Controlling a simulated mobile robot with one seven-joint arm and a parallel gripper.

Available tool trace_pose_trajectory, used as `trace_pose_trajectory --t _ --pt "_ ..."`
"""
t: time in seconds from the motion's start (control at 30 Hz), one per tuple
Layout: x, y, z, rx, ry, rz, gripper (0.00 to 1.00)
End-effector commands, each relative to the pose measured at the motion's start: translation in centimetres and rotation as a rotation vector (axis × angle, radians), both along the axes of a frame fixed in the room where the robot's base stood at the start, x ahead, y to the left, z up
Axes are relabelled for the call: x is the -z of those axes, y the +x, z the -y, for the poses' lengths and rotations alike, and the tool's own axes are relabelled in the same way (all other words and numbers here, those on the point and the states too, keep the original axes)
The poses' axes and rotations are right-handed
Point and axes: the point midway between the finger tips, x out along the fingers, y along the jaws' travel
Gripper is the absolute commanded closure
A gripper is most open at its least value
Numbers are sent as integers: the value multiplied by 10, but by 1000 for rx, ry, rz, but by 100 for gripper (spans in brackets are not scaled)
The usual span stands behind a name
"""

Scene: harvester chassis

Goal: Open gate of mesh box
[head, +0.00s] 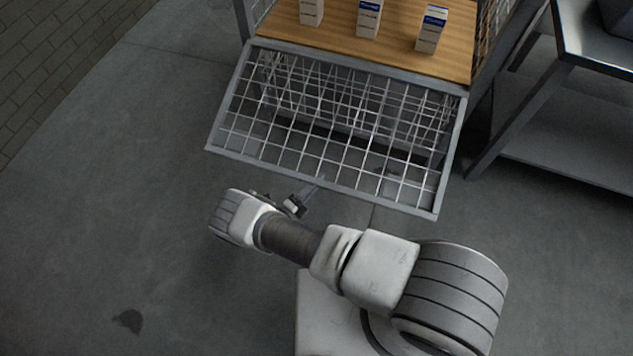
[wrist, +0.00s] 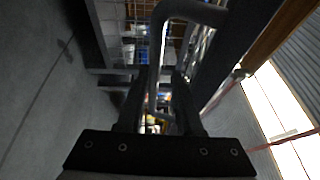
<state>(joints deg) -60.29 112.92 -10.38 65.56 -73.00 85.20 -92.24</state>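The mesh box stands at the top centre of the head view, with a wooden board (head: 400,45) as its surface. Its gate (head: 330,125) is a grey-framed wire mesh panel that slopes outward and toward me from the board's front edge. My gripper (head: 296,205) is beside the gate's near edge, close to a small bar there. In the wrist view, a grey bent handle bar (wrist: 158,60) runs between the fingers of my gripper (wrist: 162,78). A gap shows beside the bar, so the fingers look open around it. Contact is hard to tell.
Three small white cartons, one of them centrally placed (head: 369,18), stand on the board. A grey metal table (head: 580,120) stands to the right of the box. The floor (head: 100,210) at the left is clear.

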Motion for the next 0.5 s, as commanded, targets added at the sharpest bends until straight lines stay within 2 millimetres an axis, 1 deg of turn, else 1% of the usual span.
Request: trace_pose_trajectory --t 0.13,0.23,0.27,0.4,0.43,0.5 --pt "-5 0 -1 0 -2 4 55" --pt "-17 1 -1 0 -1 4 55" --pt "-22 1 -1 0 -2 5 55" --pt "-54 1 0 -1 -5 5 55" --pt "-55 -1 9 1 -8 3 55" --pt "-64 -4 24 2 -9 4 55"
